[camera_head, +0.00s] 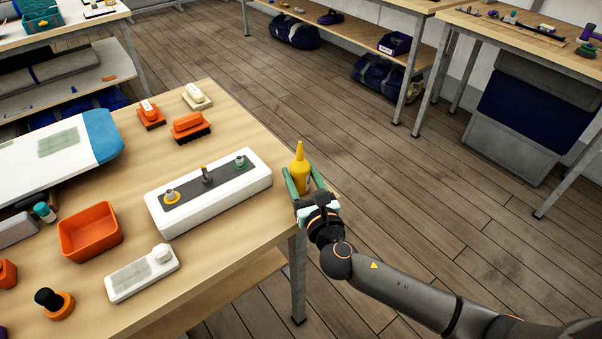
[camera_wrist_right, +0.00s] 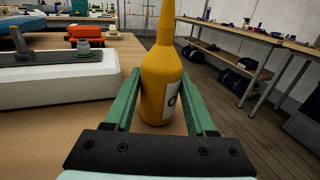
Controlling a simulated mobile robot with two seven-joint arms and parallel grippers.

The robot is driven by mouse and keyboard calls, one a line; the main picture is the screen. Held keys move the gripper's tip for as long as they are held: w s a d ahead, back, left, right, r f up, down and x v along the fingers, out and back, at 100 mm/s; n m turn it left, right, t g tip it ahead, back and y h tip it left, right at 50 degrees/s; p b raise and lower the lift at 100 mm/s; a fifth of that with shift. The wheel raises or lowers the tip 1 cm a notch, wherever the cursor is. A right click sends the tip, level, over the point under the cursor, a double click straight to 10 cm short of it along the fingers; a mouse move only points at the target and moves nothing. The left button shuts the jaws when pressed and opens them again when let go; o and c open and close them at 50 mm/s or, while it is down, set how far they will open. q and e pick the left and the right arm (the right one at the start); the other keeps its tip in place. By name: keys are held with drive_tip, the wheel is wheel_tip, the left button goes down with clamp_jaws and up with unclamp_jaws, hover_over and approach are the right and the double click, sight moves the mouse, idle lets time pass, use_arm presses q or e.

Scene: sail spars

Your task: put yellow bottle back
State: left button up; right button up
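The yellow bottle (camera_head: 300,173) stands upright at the right edge of the near wooden table, with its narrow tip up. In the right wrist view the bottle (camera_wrist_right: 162,85) fills the middle, and part of its label shows on the right side. My right gripper (camera_head: 303,181) reaches in from the lower right, with one green finger on each side of the bottle. In the wrist view the fingers (camera_wrist_right: 161,92) look slightly apart from the bottle's sides, so the gripper appears open around it. My left gripper is not in view.
A white block with a grey strip (camera_head: 224,197) and several small fittings lies just left of the bottle. An orange bin (camera_head: 90,230), a white block (camera_head: 141,275) and orange brushes (camera_head: 190,126) share the table (camera_head: 240,120). Open floor (camera_head: 400,200) lies to the right.

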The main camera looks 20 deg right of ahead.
drive_tip(key=o, duration=0.4)
drive_tip(key=shift+r, duration=0.2)
drive_tip(key=s, duration=1.2)
drive_tip(key=s+f+m+g, duration=0.3)
drive_tip(key=f+m, duration=0.5)
drive_tip(key=m, duration=0.3)
drive_tip(key=s+d+f+m+g+y, duration=0.1)
drive_tip(key=s+f+m+g, duration=0.1)
drive_tip(key=s+f+m, duration=0.4)
drive_tip(key=s+f+m+g+y, duration=0.1)
drive_tip(key=s+f+m+g, duration=0.2)
drive_tip(key=f+m, duration=0.7)
drive_tip(key=shift+s+d+m+g, duration=0.1)
drive_tip(key=shift+s+m, duration=0.15)
drive_tip(key=shift+m, duration=0.95)
drive_tip(key=shift+s+d+m+g, duration=0.1)
drive_tip(key=shift+s+m, duration=0.15)
drive_tip(key=shift+m, duration=0.95)
drive_tip(key=shift+s+m+g, duration=0.1)
drive_tip(key=shift+s+m, duration=0.15)
drive_tip(key=shift+m, duration=0.95)
drive_tip(key=shift+r, duration=0.1)
